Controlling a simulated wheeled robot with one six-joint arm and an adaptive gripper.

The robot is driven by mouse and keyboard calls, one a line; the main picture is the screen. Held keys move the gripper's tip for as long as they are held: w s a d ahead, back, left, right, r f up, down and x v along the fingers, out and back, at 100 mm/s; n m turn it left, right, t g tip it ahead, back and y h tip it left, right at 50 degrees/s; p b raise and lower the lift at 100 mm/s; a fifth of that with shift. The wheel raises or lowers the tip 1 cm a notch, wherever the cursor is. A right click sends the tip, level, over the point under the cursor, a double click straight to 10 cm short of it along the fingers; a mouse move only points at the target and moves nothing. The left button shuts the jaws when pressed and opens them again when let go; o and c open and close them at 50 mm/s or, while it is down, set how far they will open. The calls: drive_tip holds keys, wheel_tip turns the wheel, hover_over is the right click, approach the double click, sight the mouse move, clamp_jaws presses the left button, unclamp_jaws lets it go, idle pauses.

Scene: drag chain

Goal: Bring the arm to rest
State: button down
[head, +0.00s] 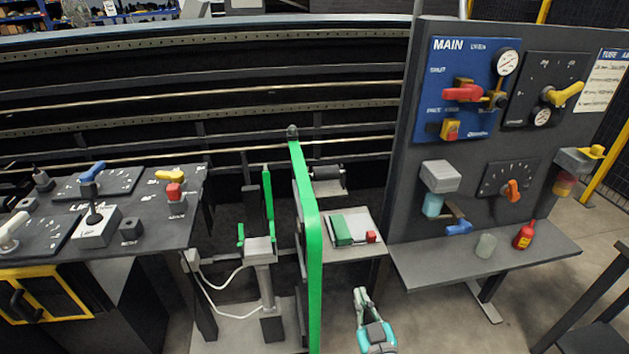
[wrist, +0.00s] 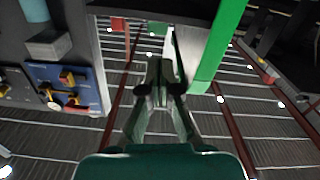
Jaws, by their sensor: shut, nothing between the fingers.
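My gripper (head: 361,293) shows at the bottom middle of the head view, in front of the small grey shelf and apart from it. In the wrist view my gripper (wrist: 160,75) points away from the camera; its fingers are together with nothing between them. A tall green upright (head: 309,230) stands just left of my gripper in the head view. The same green upright (wrist: 217,50) shows right of the fingers in the wrist view. The rest of my arm is mostly out of view.
A grey panel (head: 405,165) with a blue MAIN board (head: 450,75) stands at right, with a ledge (head: 420,265) below holding a red bottle (head: 524,236). A small shelf (head: 365,244) carries a red block (head: 371,237). A control desk (head: 150,235) is at left.

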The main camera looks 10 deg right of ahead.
drive_tip(key=s+f+m+g, duration=0.1)
drive_tip(key=s+f, duration=0.1)
drive_tip(key=s, duration=1.3)
drive_tip(key=s+f+g, duration=0.1)
drive_tip(key=s+f, duration=0.2)
drive_tip(key=s, duration=1.3)
drive_tip(key=s+r+m+g, duration=0.1)
drive_tip(key=s+r, duration=0.3)
drive_tip(key=s, duration=0.4)
drive_tip(key=shift+s+r, duration=0.2)
drive_tip(key=shift+r, duration=0.05)
drive_tip(key=shift+w, duration=0.1)
drive_tip(key=m+t, duration=0.3)
drive_tip(key=m, duration=1.5)
approach(345, 240)
drive_tip(key=w, duration=0.7)
drive_tip(key=shift+w, duration=0.1)
